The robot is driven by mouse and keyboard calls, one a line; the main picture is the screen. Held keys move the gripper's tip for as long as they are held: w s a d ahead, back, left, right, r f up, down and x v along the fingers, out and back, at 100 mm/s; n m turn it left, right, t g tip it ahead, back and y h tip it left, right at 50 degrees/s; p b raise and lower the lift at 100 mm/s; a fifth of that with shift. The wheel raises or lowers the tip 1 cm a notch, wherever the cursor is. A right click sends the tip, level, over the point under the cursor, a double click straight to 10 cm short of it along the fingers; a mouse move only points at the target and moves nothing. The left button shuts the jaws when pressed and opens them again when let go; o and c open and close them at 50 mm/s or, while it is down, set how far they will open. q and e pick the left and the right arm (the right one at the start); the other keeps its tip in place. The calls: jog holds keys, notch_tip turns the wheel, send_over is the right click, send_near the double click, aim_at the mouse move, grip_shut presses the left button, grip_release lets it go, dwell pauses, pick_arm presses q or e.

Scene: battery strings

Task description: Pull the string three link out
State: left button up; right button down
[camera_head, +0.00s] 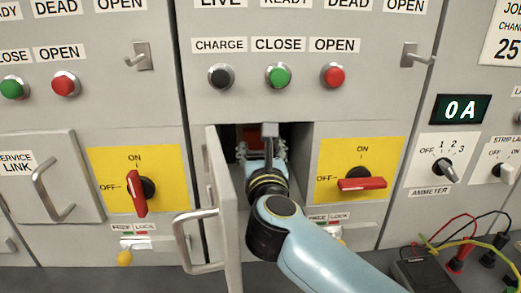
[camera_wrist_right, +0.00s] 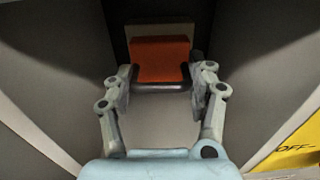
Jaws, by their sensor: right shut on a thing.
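The orange-red link (camera_wrist_right: 160,58) sits at the back of an open compartment, against a pale plate, with a dark bar along its lower edge. In the head view a little of the red link (camera_head: 252,131) shows behind my gripper. My right gripper (camera_head: 262,149) reaches into the compartment. In the wrist view my right gripper (camera_wrist_right: 161,86) has one finger on each side of the dark bar and is shut on the link. The compartment door (camera_head: 226,205) stands open on the left. My left gripper is not in view.
A red rotary switch (camera_head: 361,184) on a yellow plate is close right of the opening, its handle horizontal. Another red switch (camera_head: 137,190) is at left, handle upright. A closed service link door (camera_head: 52,177) is further left. The ammeter display (camera_head: 460,109) reads 0 A.

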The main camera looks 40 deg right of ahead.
jog(key=v, duration=0.2)
jog(key=shift+s+a, duration=0.15)
jog(key=shift+s, duration=0.1)
jog(key=shift+w+f, duration=0.1)
jog(key=c, duration=0.8)
grip_release()
jog(key=o, duration=0.4)
jog(key=shift+a, duration=0.1)
